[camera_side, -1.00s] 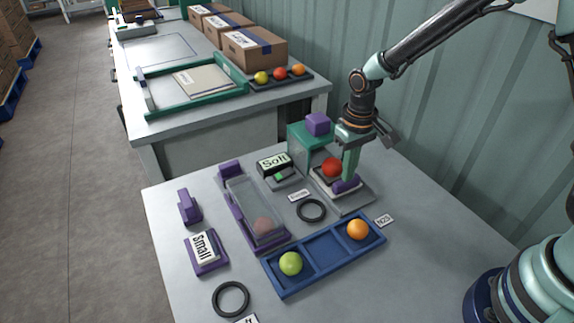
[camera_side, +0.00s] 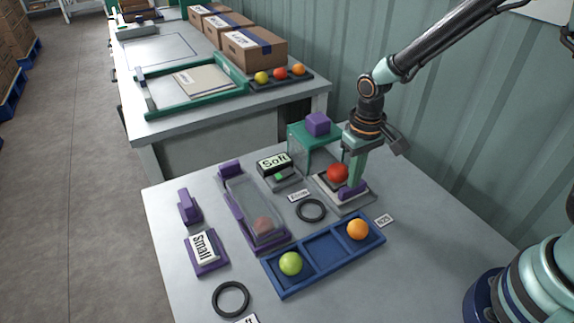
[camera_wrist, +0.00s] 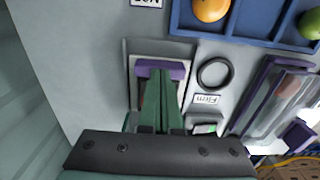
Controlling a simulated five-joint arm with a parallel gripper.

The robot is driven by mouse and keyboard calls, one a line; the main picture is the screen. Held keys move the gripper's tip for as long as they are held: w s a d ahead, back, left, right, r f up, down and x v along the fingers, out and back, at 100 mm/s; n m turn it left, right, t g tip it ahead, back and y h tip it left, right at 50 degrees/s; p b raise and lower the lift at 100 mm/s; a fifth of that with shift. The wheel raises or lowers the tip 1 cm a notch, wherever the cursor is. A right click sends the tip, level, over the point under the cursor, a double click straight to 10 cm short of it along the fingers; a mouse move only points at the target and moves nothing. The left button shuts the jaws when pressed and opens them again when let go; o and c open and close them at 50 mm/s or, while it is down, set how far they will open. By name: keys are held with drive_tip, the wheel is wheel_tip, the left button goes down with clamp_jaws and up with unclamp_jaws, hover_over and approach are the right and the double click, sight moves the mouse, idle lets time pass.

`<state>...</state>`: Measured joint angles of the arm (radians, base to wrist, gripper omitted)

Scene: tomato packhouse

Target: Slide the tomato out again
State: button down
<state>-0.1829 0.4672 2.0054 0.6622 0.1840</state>
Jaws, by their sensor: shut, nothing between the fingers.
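The red tomato (camera_side: 338,173) sits on a small pale slide (camera_side: 326,181) with a purple bar (camera_side: 351,193) at its near end. The slide lies on a grey base in front of the green-topped, clear-sided box (camera_side: 312,136), and the tomato shows outside the box. My gripper (camera_side: 354,184) is shut and points down between the tomato and the purple bar, close to both. In the wrist view my fingers (camera_wrist: 162,85) reach the inner side of the purple bar (camera_wrist: 161,69). The fingers mostly hide the tomato there.
A blue tray (camera_side: 325,256) holding a green and an orange tomato lies in front. A clear-covered purple holder (camera_side: 241,196) and a black ring (camera_side: 311,210) are to the left. The "Soft" block (camera_side: 273,163) stands left of the box. Table at right is clear.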

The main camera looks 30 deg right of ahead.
drive_tip(key=shift+s+f, duration=0.15)
drive_tip(key=shift+s, duration=0.55)
drive_tip(key=shift+s+f, duration=0.1)
drive_tip(key=shift+s, duration=0.55)
drive_tip(key=shift+r, duration=0.1)
drive_tip(key=r, duration=0.5)
drive_tip(key=shift+w, duration=0.2)
idle(0.5)
drive_tip(key=shift+r, duration=0.1)
drive_tip(key=s+d+r+t, duration=0.2)
drive_tip(key=s+d+r, duration=0.1)
drive_tip(key=r, duration=0.4)
drive_tip(key=s+d+r+t, duration=0.3)
drive_tip(key=s+d+r, duration=0.1)
drive_tip(key=r, duration=0.4)
drive_tip(key=shift+r+t, duration=0.2)
drive_tip(key=shift+t, duration=0.1)
